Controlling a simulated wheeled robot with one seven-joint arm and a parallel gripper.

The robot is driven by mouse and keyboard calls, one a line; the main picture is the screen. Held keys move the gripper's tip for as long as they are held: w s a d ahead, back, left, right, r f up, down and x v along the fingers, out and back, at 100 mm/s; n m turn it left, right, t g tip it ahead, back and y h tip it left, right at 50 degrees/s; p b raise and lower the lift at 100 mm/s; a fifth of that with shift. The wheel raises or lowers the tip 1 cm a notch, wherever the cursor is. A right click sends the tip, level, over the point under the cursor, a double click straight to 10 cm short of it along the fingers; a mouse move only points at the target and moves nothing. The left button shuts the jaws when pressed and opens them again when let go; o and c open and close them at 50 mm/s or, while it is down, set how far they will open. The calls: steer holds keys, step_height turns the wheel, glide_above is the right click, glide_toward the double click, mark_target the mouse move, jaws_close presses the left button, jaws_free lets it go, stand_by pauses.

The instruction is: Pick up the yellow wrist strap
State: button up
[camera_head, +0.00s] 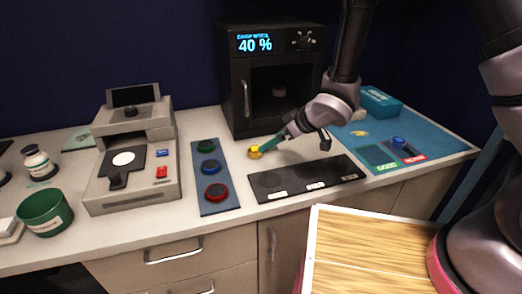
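A small yellow piece (359,133) lies on the blue mat at the right; it may be the wrist strap, but it is too small to be sure. A second yellow piece (255,153) is on the counter in front of the black oven, at the end of a teal strip (274,142). My gripper (308,143) is low over the counter between the two yellow pieces, pointing down. Its fingers look spread apart, the left one close to the teal strip. I cannot tell whether they touch.
A black oven (232,90) showing 40 % stands behind. A dark labelled strip (345,165) and a three-button panel (226,180) lie in front. A teal box (380,101) and green and red trays (378,157) are on the blue mat (440,147). A grey machine (165,185) stands left.

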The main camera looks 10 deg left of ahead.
steer(key=x, duration=0.7)
steer(key=shift+a+f, duration=0.25)
steer(key=shift+a, duration=0.05)
steer(key=shift+c, duration=0.3)
steer(key=c, duration=1.4)
